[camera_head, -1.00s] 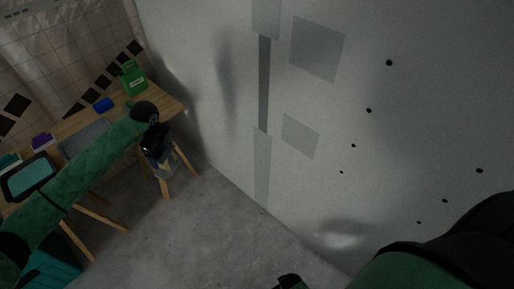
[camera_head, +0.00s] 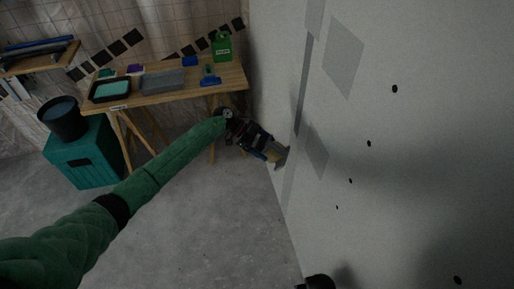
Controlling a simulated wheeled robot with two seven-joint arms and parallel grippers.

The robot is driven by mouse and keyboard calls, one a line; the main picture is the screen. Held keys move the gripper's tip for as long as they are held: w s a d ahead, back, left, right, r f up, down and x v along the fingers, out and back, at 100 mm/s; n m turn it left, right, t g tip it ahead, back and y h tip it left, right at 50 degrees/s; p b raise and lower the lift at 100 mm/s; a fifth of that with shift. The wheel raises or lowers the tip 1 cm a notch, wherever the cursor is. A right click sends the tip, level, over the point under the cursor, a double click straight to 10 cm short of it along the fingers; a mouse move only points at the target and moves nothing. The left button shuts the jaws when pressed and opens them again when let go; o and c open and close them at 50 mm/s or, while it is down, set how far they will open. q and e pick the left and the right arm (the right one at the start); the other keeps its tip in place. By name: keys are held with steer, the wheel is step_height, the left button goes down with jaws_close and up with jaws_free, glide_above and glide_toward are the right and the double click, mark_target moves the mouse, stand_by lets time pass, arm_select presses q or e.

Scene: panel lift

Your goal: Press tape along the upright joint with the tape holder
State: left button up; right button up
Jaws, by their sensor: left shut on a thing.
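The upright joint is a narrow strip on the pale wall panel (camera_head: 390,180). Its middle stretch (camera_head: 301,92) is dark grey, with paler stretches above (camera_head: 316,18) and below (camera_head: 288,190). My left gripper (camera_head: 259,143) is shut on the tape holder (camera_head: 275,153), a small tool with a yellowish body and a grey front end. The holder's front end is at the joint, near the lower end of the dark stretch. I cannot tell whether it touches the panel. A dark part at the bottom edge may belong to my right arm; its fingers cannot be made out.
A wooden trestle table (camera_head: 190,92) stands at the back with a green container (camera_head: 222,47), a blue-handled tool (camera_head: 210,77) and trays. A teal box (camera_head: 85,160) with a dark bucket (camera_head: 62,117) is at left. Grey floor is clear. Square patches and black dots mark the panel.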

arm_select(q)
steer(key=n+t+h, duration=0.1)
steer(key=w+f+n+t+h, duration=0.1)
steer(key=w+f+n+h+b, duration=0.1)
steer(key=h, duration=0.1)
steer(key=shift+a+f+t, duration=0.1)
steer(key=shift+a+t, duration=0.15)
steer(key=shift+t, duration=0.15)
steer(key=w+a+f+n+t+h+b, duration=0.1)
steer(key=w+a+f+n+t+h, duration=0.15)
steer(key=t, duration=0.25)
steer(key=shift+n+y, duration=0.25)
steer(key=shift+n, duration=0.1)
steer(key=b+x, duration=0.1)
steer(key=x, duration=0.1)
steer(key=w+b+x, duration=0.1)
steer(key=b+x, duration=0.1)
steer(key=x, duration=0.1)
steer(key=shift+r, duration=0.1)
steer(key=o, duration=0.4)
steer(key=shift+w+d, duration=0.1)
steer(key=shift+d, duration=0.1)
steer(key=c, duration=0.4)
steer(key=shift+r, duration=0.1)
steer(key=shift+c, duration=0.5)
arm_select(e)
step_height(320, 180, up, 21)
steer(key=s, duration=0.2)
steer(key=shift+s+a+f, duration=0.15)
steer(key=shift+s+a, duration=0.1)
